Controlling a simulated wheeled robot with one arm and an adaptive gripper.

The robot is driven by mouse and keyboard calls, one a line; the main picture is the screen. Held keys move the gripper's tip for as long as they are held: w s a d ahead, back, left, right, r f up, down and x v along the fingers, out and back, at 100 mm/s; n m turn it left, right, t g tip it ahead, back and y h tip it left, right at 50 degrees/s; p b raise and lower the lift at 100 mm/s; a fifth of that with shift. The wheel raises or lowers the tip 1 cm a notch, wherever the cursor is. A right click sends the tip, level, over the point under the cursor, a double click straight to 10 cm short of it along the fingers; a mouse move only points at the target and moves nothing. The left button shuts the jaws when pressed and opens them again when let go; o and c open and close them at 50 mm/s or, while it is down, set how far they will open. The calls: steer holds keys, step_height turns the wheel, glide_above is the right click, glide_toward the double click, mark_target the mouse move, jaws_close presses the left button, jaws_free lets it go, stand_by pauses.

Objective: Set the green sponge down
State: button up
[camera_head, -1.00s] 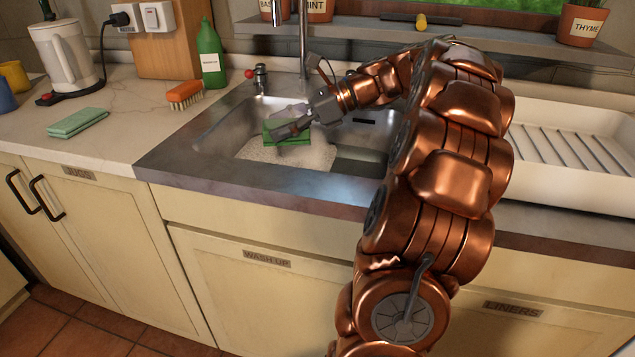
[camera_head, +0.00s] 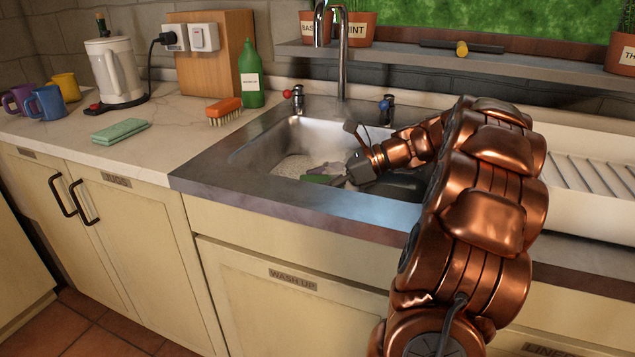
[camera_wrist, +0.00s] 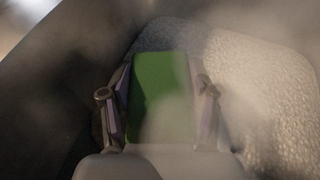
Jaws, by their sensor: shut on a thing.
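In the head view my gripper (camera_head: 343,179) reaches down into the steel sink (camera_head: 205,172). Pale, speckled foam (camera_head: 293,167) covers part of the basin, and it also shows beside the sponge in the wrist view (camera_wrist: 270,95). A haze blurs the wrist view. I cannot tell whether the sponge touches the foam or the basin floor.
A folded light-green cloth (camera_head: 121,131), an orange brush (camera_head: 224,109) and a green bottle (camera_head: 250,75) are on the left counter. Mugs (camera_head: 45,102) and a white kettle (camera_head: 113,70) stand farther left. The tap (camera_head: 343,50) rises behind the sink. A white drainer (camera_head: 590,190) is right.

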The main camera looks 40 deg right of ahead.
steer(key=shift+f+p, duration=0.35)
steer(key=shift+f, duration=0.25)
steer(key=o, duration=0.8)
steer(key=shift+r, duration=0.1)
steer(key=shift+r+b, duration=0.25)
steer(key=shift+b, duration=0.15)
steer(key=p+v, duration=0.2)
steer(key=v, duration=0.1)
steer(key=p+v, duration=0.3)
steer(key=shift+w+a+r, duration=0.15)
steer(key=shift+r, duration=0.25)
steer(key=shift+s+d+r+p, duration=0.15)
steer(key=shift+s+d+p, duration=0.35)
steer(key=shift+s+d, duration=0.15)
